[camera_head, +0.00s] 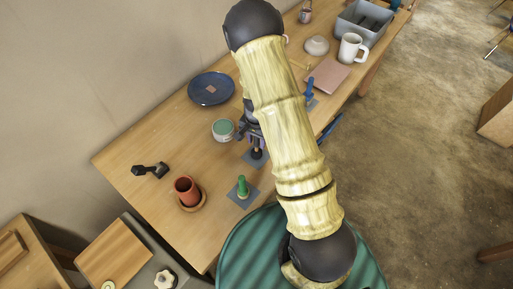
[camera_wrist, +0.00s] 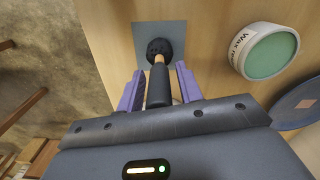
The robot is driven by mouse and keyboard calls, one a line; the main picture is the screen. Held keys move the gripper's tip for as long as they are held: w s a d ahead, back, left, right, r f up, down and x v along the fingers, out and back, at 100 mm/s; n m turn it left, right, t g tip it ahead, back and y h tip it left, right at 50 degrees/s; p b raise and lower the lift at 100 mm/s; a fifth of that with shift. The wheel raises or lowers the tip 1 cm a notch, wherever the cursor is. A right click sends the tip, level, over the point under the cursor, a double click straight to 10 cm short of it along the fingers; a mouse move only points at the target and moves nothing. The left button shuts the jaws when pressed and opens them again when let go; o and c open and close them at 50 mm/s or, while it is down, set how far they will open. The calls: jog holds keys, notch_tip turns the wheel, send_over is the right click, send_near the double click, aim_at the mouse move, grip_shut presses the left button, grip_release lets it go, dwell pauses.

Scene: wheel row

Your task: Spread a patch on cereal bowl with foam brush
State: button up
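My gripper (camera_head: 252,133) is low over the table, partly hidden by my arm. In the wrist view its purple fingers (camera_wrist: 160,69) stand apart on either side of a dark-handled tool (camera_wrist: 158,85), with narrow gaps showing. The tool has a wooden neck and a round dark head on a grey square mat; it also shows in the head view (camera_head: 258,154). A green tool (camera_head: 242,187) and a blue tool (camera_head: 309,90) stand on similar mats. I cannot tell for certain which is the foam brush. A pale bowl (camera_head: 316,46), likely the cereal bowl, sits farther back.
A tin labelled "Wax" with green content (camera_head: 223,130) is beside my gripper; it also shows in the wrist view (camera_wrist: 264,51). A blue plate (camera_head: 211,89), red cup (camera_head: 187,189), black object (camera_head: 150,171), pink board (camera_head: 328,75), white mug (camera_head: 350,48) and grey bin (camera_head: 363,22) share the table.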

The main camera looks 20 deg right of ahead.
grip_shut()
jog(key=shift+r+p, duration=2.85)
jog(key=shift+r, duration=0.7)
jog(key=shift+f, duration=0.15)
notch_tip(320, 180, down, 5)
jog(key=n+b, duration=0.1)
jog(key=n, duration=0.6)
jog(key=shift+f+b, duration=0.1)
jog(key=shift+b, duration=0.25)
jog(key=shift+f+n, duration=0.3)
jog(key=shift+n, duration=0.5)
